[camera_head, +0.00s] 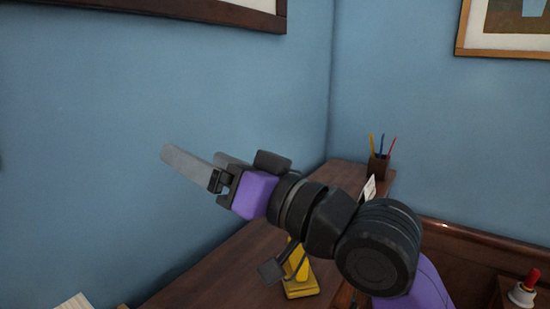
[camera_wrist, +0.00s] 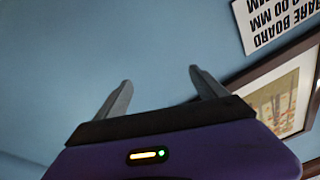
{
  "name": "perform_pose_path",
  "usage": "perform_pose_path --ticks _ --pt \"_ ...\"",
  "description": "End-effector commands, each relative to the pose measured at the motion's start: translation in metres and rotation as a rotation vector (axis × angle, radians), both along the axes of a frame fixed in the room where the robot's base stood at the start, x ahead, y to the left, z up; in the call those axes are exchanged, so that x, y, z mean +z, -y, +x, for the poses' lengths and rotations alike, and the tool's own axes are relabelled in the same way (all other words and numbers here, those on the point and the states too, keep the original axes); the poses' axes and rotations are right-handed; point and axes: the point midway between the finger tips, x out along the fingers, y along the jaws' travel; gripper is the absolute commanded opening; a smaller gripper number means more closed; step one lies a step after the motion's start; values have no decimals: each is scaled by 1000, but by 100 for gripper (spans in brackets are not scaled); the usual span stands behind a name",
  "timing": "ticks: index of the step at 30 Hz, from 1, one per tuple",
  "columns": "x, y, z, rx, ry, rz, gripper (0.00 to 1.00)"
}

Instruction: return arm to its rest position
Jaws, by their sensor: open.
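My gripper (camera_head: 190,162) is raised in the air above the wooden desk in the head view, its grey fingers reaching left in front of the blue wall. My arm, black and purple, stretches from the lower right to the upper left. In the wrist view my gripper (camera_wrist: 158,90) shows two fingers spread apart with only blue wall between them. It holds nothing.
A dark wooden desk (camera_head: 205,275) runs along the wall. A yellow object (camera_head: 300,287) stands on it below my arm. A pencil cup (camera_head: 378,166) stands in the corner. A bell with a red handle (camera_head: 524,290) is at the lower right. A framed picture (camera_wrist: 290,95) hangs nearby.

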Motion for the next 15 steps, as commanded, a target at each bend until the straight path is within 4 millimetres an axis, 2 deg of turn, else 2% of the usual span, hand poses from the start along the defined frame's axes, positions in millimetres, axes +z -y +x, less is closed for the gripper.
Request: perform_pose_path --ticks 3,8,15 --pt "-8 28 3 -94 54 125 81" --pt "-28 71 2 -250 119 237 81" --pt "-83 139 -16 -510 176 307 81"
